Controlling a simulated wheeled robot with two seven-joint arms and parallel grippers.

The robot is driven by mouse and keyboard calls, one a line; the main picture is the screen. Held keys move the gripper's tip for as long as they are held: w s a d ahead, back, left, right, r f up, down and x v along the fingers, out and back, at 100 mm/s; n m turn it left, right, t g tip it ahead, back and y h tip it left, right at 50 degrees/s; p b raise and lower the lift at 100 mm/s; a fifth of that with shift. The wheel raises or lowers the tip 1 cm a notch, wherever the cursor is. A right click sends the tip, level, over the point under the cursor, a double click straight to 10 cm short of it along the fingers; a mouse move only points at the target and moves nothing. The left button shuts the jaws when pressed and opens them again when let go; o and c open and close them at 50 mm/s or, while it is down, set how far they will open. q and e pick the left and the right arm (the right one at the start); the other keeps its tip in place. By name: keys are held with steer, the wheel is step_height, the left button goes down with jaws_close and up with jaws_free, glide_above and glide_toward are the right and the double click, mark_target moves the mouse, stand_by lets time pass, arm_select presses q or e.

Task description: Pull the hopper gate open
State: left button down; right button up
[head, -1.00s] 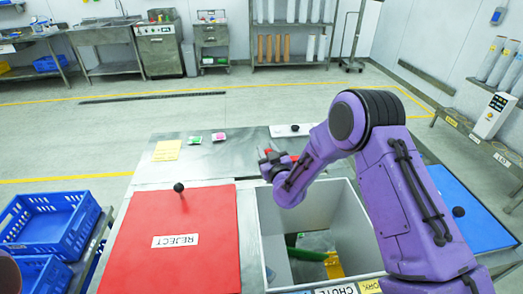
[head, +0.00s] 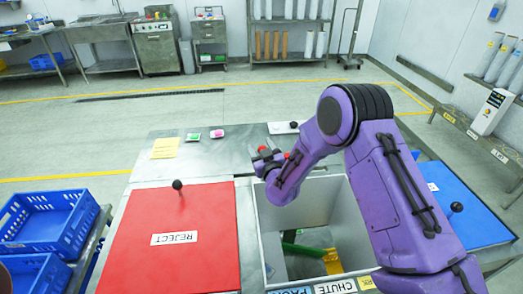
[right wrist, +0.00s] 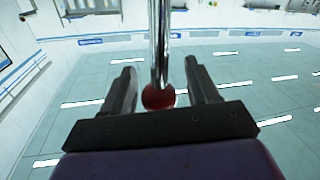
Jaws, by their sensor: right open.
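My right gripper (head: 260,150) is over the far edge of the open grey bin. In the right wrist view the gripper (right wrist: 161,80) is open, its two dark fingers apart. A red ball knob (right wrist: 158,96) sits between the fingers, with visible gaps on both sides. A shiny metal rod (right wrist: 159,40) runs from the knob towards the top of that view. A small red spot shows beside the gripper in the head view; I cannot tell if it is the knob. The hopper gate itself cannot be made out. My left gripper is not in view.
The grey bin (head: 262,215) holds green and yellow items. A red REJECT panel (head: 150,265) with a black knob lies left of it. A blue panel (head: 470,215) is at right. Blue crates (head: 75,225) stand far left. Small packets and a yellow note (head: 165,148) lie behind.

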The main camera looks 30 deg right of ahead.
steer(key=s+a+b, duration=0.2)
steer(key=s+b, duration=0.1)
steer(key=s, duration=0.7)
steer(key=shift+s, duration=0.15)
